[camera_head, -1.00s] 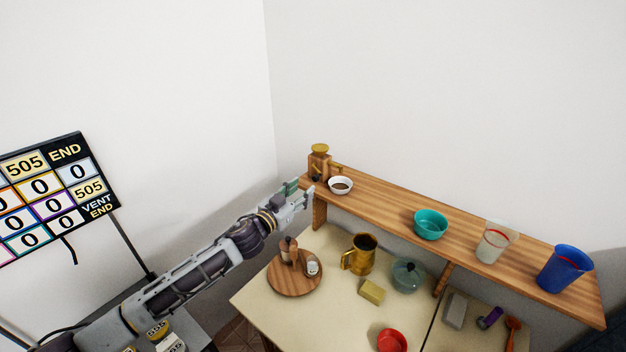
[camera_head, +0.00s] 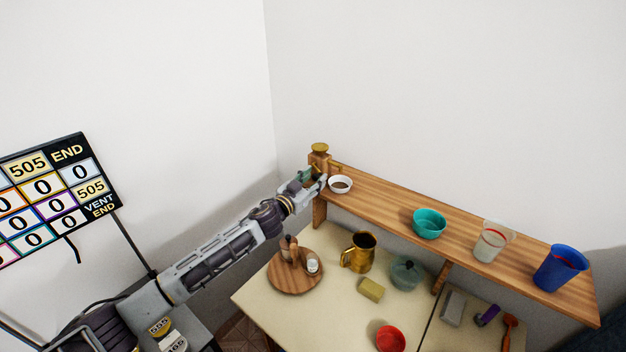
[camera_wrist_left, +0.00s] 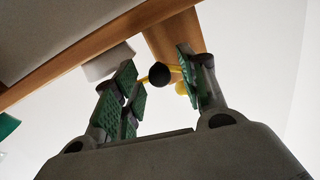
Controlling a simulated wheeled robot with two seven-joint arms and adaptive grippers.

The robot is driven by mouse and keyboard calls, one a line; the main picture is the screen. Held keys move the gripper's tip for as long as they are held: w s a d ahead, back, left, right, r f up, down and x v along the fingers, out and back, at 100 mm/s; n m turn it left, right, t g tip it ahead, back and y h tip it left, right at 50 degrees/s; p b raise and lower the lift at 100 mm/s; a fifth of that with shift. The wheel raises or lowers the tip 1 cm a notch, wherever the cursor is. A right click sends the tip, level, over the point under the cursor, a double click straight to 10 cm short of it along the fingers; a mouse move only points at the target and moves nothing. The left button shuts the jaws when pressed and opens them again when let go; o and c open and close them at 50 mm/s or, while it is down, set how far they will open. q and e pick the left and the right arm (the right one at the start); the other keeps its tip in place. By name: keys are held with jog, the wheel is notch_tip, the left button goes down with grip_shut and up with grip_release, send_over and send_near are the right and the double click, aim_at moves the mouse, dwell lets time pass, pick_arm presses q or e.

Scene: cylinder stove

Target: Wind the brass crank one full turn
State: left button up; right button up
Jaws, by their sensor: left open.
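A wooden grinder (camera_head: 319,159) with a brass top stands at the left end of the wooden shelf. In the head view its crank knob is hidden behind my left gripper (camera_head: 310,180). In the left wrist view the round black knob (camera_wrist_left: 167,77) on the yellow brass crank (camera_wrist_left: 143,80) shows between the green-padded fingers of my left gripper (camera_wrist_left: 160,85). The fingers are open and stand apart on either side of it. I cannot tell whether one touches it. My right gripper is not in view.
A white bowl (camera_head: 340,184) stands close right of my left gripper on the shelf (camera_head: 385,200). A teal bowl (camera_head: 429,223) and cups stand farther right. Below are a round wooden board (camera_head: 290,283), a brass mug (camera_head: 360,251) and a yellow block (camera_head: 371,289) on the table.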

pick_arm(q)
grip_shut()
dwell(0.3)
jog(key=shift+f, duration=0.1)
jog(key=shift+w+a+f+m+b, duration=0.1)
jog(key=shift+a+f+m+b, duration=0.1)
jog(key=shift+m, duration=0.5)
jog(key=shift+w+a+f+m+b, duration=0.1)
jog(key=shift+f+m+b, duration=0.1)
jog(key=shift+m, duration=0.5)
jog(key=shift+w+a+f+m+b, duration=0.1)
jog(key=shift+a+m+b, duration=0.1)
jog(key=shift+m, duration=0.5)
